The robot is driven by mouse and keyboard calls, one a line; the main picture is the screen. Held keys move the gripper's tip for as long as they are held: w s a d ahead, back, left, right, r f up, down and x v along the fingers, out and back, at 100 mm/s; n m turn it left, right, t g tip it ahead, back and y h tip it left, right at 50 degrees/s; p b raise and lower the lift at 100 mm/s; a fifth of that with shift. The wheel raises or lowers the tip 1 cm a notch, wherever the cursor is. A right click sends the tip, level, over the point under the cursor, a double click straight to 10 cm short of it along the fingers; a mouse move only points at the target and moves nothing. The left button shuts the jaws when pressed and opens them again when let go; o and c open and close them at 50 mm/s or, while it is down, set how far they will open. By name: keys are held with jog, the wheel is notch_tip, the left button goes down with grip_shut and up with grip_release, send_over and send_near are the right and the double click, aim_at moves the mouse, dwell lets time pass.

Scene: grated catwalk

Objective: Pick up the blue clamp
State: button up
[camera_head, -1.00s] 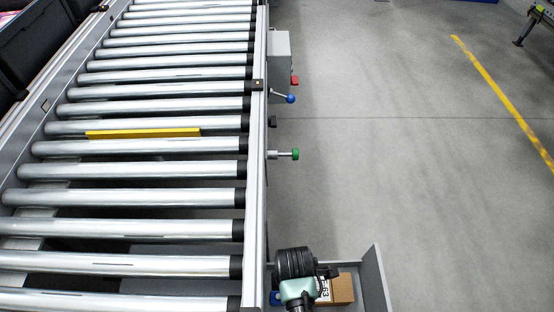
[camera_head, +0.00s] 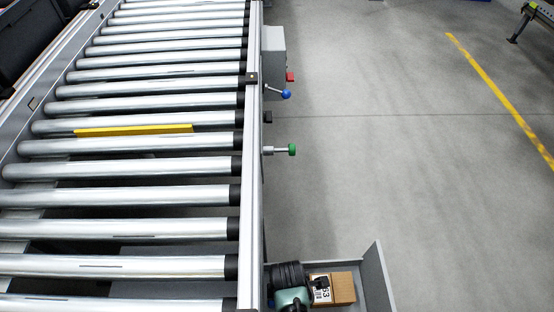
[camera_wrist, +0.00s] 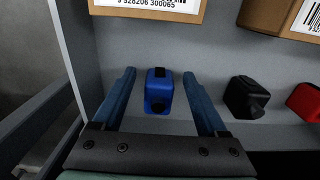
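The blue clamp (camera_wrist: 159,91) is a small blue block with black parts. In the wrist view it sits on the grey floor of a shelf or tray, between my two fingers. My gripper (camera_wrist: 163,78) is open, with blue-grey fingers on either side of the clamp and a visible gap to each. In the head view my wrist (camera_head: 290,285) is over the tray at the bottom, and it hides the clamp and my fingers.
A black object (camera_wrist: 243,97) and a red object (camera_wrist: 305,102) stand to the right of the clamp. Cardboard boxes (camera_head: 342,287) with labels lie in the grey tray (camera_head: 376,275). The tray's wall (camera_wrist: 70,50) is close on the left. A roller conveyor (camera_head: 120,228) runs alongside.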

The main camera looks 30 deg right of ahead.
grip_shut()
jog(key=shift+r, duration=0.1)
